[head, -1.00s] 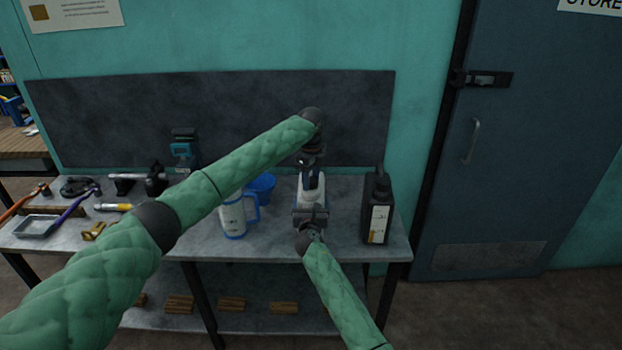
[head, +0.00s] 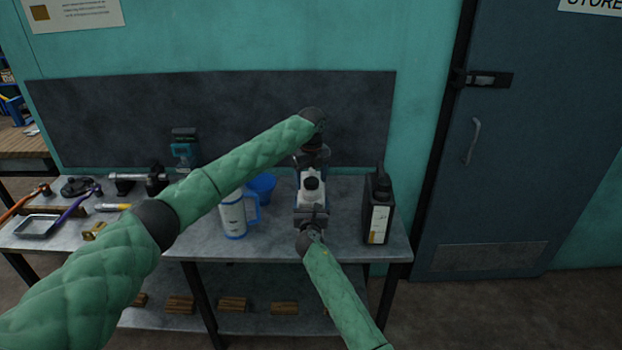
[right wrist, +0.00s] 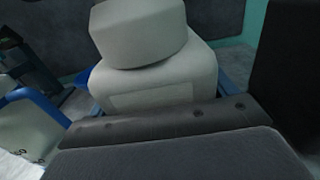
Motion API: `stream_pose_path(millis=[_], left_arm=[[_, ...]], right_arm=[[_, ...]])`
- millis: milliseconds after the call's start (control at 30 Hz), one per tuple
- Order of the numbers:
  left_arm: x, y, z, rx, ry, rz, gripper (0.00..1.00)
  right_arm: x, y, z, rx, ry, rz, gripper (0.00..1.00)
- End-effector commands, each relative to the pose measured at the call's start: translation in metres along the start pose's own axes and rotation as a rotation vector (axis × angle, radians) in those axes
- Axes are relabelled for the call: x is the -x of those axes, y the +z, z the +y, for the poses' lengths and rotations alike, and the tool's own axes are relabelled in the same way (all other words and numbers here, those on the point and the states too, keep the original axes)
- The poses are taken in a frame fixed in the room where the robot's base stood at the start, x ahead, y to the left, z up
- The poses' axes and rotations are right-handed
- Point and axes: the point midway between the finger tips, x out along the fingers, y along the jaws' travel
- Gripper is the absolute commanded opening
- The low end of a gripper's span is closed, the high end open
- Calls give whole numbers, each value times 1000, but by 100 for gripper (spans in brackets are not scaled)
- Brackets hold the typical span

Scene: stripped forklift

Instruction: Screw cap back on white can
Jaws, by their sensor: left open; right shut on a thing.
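The white can (head: 311,201) stands upright near the right part of the bench. My right gripper (head: 311,217) comes from the front and is shut on the can's body.
A black jug (head: 377,210) stands close to the right of the can. A white and blue pitcher (head: 232,215) and a blue cup (head: 263,185) stand to its left. Tools and a metal tray (head: 37,226) lie at the left of the bench (head: 275,240).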

Motion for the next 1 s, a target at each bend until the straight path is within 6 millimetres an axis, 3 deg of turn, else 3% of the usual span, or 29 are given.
stream_pose_path(millis=[167, 600, 800, 1000], left_arm=[[16, 0, -1, 0, -1, -1, 73], [95, 1, -1, 0, -2, -1, 73], [115, 1, -1, 0, -1, -1, 73], [119, 1, 0, 0, -1, 0, 73]], right_arm=[[0, 0, 0, 0, 0, 0, 20], [0, 0, 0, 0, 0, 0, 20], [0, 0, 0, 0, 0, 0, 20], [0, 0, 0, 0, 0, 0, 20]])
